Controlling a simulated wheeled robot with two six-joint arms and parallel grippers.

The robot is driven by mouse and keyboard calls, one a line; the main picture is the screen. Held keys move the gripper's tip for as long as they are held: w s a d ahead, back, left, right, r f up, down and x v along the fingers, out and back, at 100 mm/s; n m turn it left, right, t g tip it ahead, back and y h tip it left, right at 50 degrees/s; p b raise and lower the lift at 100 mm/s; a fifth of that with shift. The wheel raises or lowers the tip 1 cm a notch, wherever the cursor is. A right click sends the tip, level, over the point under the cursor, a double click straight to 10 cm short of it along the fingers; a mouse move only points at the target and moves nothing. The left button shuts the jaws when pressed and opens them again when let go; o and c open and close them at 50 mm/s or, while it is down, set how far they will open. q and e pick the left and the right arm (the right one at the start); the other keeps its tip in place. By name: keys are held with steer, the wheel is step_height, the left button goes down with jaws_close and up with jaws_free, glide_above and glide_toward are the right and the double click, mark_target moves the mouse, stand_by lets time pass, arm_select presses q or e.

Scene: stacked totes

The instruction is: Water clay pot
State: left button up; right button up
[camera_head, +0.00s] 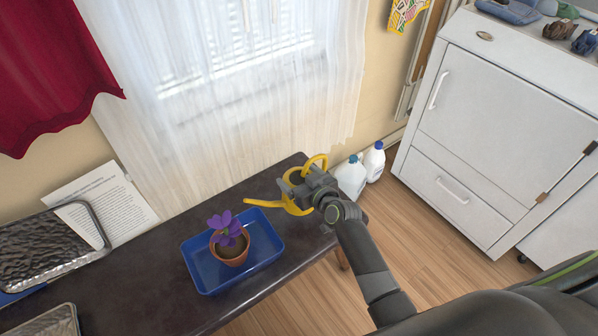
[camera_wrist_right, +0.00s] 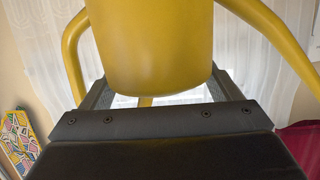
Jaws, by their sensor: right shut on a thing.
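A clay pot (camera_head: 230,257) with a purple-flowered plant (camera_head: 227,229) and dark soil stands in a blue tray (camera_head: 204,279) on the dark table. My right gripper (camera_head: 299,187) is shut on a yellow watering can (camera_head: 293,205), to the right of the pot near the table's right end. The can's spout (camera_head: 262,203) points left toward the plant, its tip apart from it. In the right wrist view the can's yellow body (camera_wrist_right: 150,45) fills the space between the fingers; its handle and spout curve out to the sides. I cannot tell whether the can touches the table. My left gripper is not in view.
Metal trays (camera_head: 52,246) and a printed sheet (camera_head: 98,199) lie at the table's left. White bottles (camera_head: 351,178) stand beyond its right end. A white cabinet (camera_head: 500,120) stands at right. A sheer curtain (camera_head: 215,100) hangs behind the table.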

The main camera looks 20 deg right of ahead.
steer(key=shift+a+r, duration=0.3)
steer(key=shift+a, duration=0.15)
steer(key=shift+a+f+p, duration=0.15)
steer(key=shift+a+p, duration=0.05)
steer(key=shift+p, duration=0.1)
steer(key=shift+s+a+f+n+h+b, duration=0.1)
steer(key=shift+a+f+n+h+b, duration=0.1)
steer(key=shift+a+f+b, duration=0.25)
steer(key=shift+s+a+f+n+h+b, duration=0.1)
steer(key=shift+f+n+b, duration=0.15)
steer(key=shift+f, duration=0.25)
steer(key=shift+s+a+f+n+h+b, duration=0.1)
steer(key=shift+a+f+n+b, duration=0.05)
steer(key=shift+a+f+b, duration=0.3)
steer(key=shift+a+f+n, duration=0.1)
steer(key=shift+f+n, duration=0.2)
steer(key=shift+f, duration=0.15)
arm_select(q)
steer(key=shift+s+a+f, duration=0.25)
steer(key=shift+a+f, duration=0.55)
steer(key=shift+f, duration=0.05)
arm_select(e)
steer(key=shift+t, duration=0.3)
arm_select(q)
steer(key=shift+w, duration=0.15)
arm_select(e)
steer(key=shift+a, duration=0.1)
arm_select(q)
steer(key=shift+b, duration=0.3)
